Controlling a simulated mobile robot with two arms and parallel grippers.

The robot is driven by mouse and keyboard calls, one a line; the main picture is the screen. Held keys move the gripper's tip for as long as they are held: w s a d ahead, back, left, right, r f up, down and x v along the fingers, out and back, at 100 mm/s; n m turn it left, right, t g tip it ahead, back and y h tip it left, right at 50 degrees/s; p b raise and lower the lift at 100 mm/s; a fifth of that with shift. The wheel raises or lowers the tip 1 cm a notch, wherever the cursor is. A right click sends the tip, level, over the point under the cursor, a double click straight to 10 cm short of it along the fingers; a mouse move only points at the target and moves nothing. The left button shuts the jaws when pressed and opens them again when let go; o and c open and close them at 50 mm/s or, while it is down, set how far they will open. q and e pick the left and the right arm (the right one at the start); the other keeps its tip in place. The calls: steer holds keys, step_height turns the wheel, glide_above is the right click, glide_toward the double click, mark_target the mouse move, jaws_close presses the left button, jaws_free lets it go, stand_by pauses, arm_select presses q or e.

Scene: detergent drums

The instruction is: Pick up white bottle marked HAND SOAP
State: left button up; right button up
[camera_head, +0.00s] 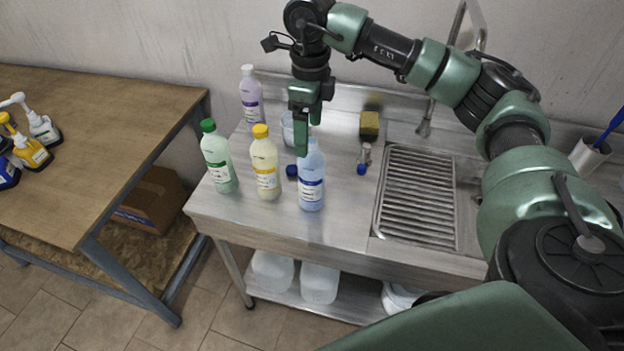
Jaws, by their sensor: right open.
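No label can be read as HAND SOAP at this size. On the steel sink counter stand a pale green bottle (219,160), a pale yellow bottle (265,165), a light blue bottle (312,180) and a lavender bottle (251,98). My right gripper (305,138) is open and points down at the top of the light blue bottle, partly hiding it. I cannot tell whether they touch. My left gripper is not in view.
The steel counter (335,228) has a drainer tray (418,195), a yellow sponge (369,124), a clear cup and small blue-capped items. A faucet rises behind. Yellow and blue bottles share the wooden table (95,130). White jugs (319,283) stand on the shelf below.

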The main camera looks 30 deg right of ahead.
mark_target(311, 152)
steer(key=shift+d, duration=0.4)
step_height(311, 152, down, 6)
steer(key=p, duration=0.3)
steer(key=shift+w+d+f+p, duration=0.1)
steer(key=shift+w+f+p, duration=0.1)
steer(key=shift+p, duration=0.1)
steer(key=shift+f, duration=0.6)
jaws_close()
